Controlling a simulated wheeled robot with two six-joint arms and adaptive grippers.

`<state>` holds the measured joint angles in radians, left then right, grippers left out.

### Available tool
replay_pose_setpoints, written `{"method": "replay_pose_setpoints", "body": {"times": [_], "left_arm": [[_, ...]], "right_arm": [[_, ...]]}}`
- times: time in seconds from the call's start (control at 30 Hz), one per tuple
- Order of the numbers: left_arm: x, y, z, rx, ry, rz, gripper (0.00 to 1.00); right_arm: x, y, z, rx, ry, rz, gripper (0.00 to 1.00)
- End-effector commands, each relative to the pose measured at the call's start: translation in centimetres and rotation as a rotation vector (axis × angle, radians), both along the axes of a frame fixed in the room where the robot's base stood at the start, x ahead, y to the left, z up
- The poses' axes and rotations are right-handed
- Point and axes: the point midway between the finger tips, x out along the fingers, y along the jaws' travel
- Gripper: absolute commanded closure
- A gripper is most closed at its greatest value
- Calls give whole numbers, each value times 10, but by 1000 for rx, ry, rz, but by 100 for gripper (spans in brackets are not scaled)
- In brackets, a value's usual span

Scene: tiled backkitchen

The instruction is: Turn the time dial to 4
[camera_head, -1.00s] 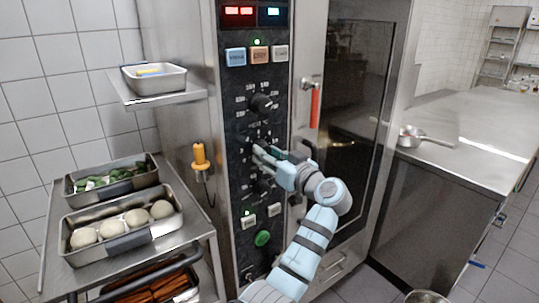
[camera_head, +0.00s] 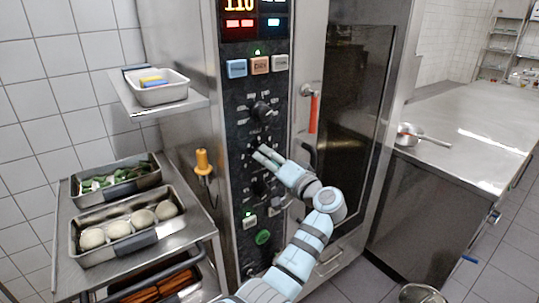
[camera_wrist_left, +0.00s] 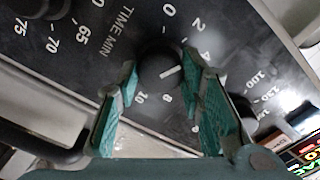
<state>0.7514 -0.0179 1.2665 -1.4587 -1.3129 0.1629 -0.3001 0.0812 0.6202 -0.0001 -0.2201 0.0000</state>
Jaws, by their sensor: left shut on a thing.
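The time dial (camera_wrist_left: 158,66) is a round black knob under "TIME MIN" on the oven's dark control panel (camera_head: 236,130). In the left wrist view its white pointer line aims right and slightly up, roughly toward the 4. The 0, 2, 4, 8 and 10 marks show; the 6 is hidden. My left gripper (camera_wrist_left: 160,80) is shut on the dial, with one teal finger on each side. In the head view, my left gripper (camera_head: 264,155) reaches the panel from the lower right and partly covers the dial. My right gripper is not in view.
Another dial (camera_head: 264,109) sits above and one below. The oven door has a red-handled latch (camera_head: 313,112) right of the panel. A probe with an orange handle (camera_head: 202,161) hangs left of it. A trolley with food pans (camera_head: 125,228) stands at left, a steel counter (camera_head: 455,145) at right.

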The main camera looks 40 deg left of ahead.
Motion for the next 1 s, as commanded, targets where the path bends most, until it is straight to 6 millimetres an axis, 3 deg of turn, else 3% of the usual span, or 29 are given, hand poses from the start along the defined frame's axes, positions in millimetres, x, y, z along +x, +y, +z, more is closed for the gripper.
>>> {"method": "replay_pose_setpoints", "body": {"times": [0.5,1.0], "left_arm": [[0,0,0,105,362,1,93],[0,0,-2,128,438,0,93]], "right_arm": [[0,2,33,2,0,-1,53],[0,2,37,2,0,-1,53]]}}
